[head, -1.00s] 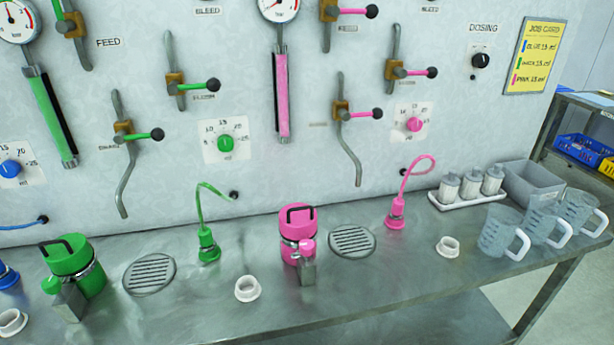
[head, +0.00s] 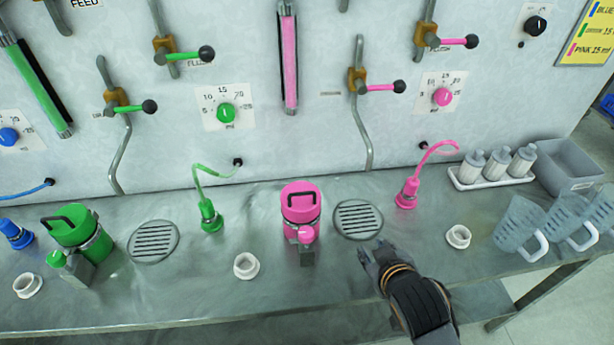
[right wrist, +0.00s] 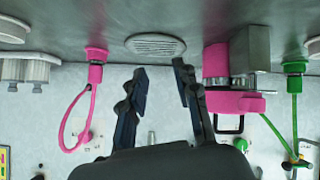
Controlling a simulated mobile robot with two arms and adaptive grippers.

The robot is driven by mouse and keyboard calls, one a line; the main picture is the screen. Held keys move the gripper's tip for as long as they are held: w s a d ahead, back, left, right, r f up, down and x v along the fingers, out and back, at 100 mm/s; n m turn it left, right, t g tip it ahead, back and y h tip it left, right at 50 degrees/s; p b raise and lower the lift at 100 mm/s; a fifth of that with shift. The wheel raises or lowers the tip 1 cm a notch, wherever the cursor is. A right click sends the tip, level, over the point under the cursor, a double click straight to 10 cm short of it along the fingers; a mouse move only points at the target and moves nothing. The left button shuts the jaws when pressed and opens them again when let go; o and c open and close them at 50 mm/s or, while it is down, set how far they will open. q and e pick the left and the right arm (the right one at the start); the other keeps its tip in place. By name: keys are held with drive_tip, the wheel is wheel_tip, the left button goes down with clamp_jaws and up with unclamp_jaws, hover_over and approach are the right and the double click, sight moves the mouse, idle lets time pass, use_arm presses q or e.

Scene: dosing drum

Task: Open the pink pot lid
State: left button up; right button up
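The pink pot (head: 301,226) stands upright on the steel bench. Its pink lid (head: 299,191) with a black loop handle sits on top. My right gripper (head: 371,252) is to the right of the pot, near the front of a round drain, apart from the pot. In the upside-down right wrist view, its two fingers (right wrist: 161,79) are spread with nothing between them, and the pink lid (right wrist: 235,102) shows to their right. My left gripper is not in view.
The round drain grate (head: 358,219) and a pink hose nozzle (head: 407,194) are right of the pot. White rings (head: 246,266) and (head: 458,237) lie near the front edge. A green pot (head: 82,236) stands at left. Clear jugs (head: 520,228) stand at right.

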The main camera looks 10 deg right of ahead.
drive_tip(key=w+a+r+n+t+y, duration=0.1)
drive_tip(key=w+a+r+n+t, duration=0.15)
drive_tip(key=w+r+t, duration=0.4)
drive_tip(key=w+a+r+n+t+y, duration=0.1)
drive_tip(key=w+a+r+n, duration=0.15)
drive_tip(key=r, duration=0.75)
drive_tip(key=w+a+r+n+t+y, duration=0.1)
drive_tip(key=a+r+n+t+y, duration=0.45)
drive_tip(key=r, duration=0.75)
drive_tip(key=s+a+r+n+g+y, duration=0.5)
drive_tip(key=a+r+n+g+y, duration=0.35)
drive_tip(key=a+n+y, duration=0.55)
drive_tip(key=s+a+n+g+y, duration=0.1)
drive_tip(key=s+a+n+g, duration=0.25)
drive_tip(key=n+g, duration=0.5)
drive_tip(key=s+a+n+g+y, duration=0.15)
drive_tip(key=s+n+g, duration=0.25)
drive_tip(key=n+g, duration=0.4)
drive_tip(key=n+t+h, duration=0.4)
drive_tip(key=n+h, duration=0.5)
drive_tip(key=h, duration=1.5)
approach(303, 193)
drive_tip(key=f, duration=0.2)
drive_tip(key=w+f+p, duration=0.1)
drive_tip(key=f, duration=0.2)
drive_tip(key=f+p, duration=0.1)
drive_tip(key=f, duration=0.1)
drive_tip(key=shift+w+d+f, duration=0.2)
drive_tip(key=shift+w+d, duration=0.05)
